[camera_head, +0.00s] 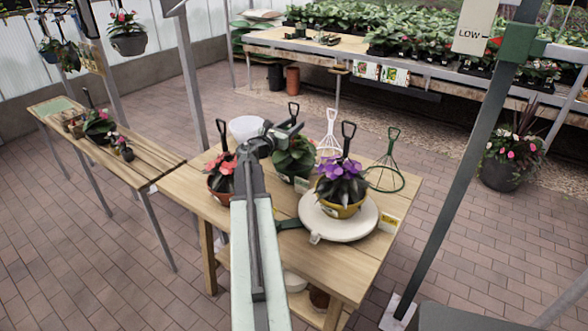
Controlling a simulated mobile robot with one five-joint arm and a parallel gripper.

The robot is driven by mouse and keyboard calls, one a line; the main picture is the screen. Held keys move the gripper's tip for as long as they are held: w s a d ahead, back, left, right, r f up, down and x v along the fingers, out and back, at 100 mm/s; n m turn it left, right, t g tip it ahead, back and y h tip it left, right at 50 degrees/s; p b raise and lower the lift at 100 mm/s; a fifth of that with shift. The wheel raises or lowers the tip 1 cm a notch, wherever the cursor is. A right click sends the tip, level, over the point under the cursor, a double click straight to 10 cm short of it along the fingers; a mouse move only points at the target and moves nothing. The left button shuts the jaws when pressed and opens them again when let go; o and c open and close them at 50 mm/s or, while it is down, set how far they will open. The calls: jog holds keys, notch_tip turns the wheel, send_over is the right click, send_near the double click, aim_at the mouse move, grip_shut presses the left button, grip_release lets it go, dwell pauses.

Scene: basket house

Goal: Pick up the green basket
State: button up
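A wooden table (185,190) in the middle holds several potted plants with dark upright hooks. A leafy plant in what looks like a green basket (290,179) stands at the middle of the table, partly hidden. My arm reaches up from the bottom, and my gripper (287,138) is at or above this plant's leaves, near its hook. I cannot tell whether it touches the hook or whether its fingers are open or shut. A green wire hanger frame (387,178) stands at the table's right.
A red basket (220,186) stands left of my arm. A yellow basket (341,209) with purple flowers sits on a round white stand (362,228). A white wire frame (330,140) is behind. A slanted metal post (455,165) rises at right. Brick floor is clear at left.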

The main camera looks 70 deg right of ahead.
jog(key=x, duration=0.4)
jog(key=shift+d, duration=0.15)
grip_shut()
dwell(1.1)
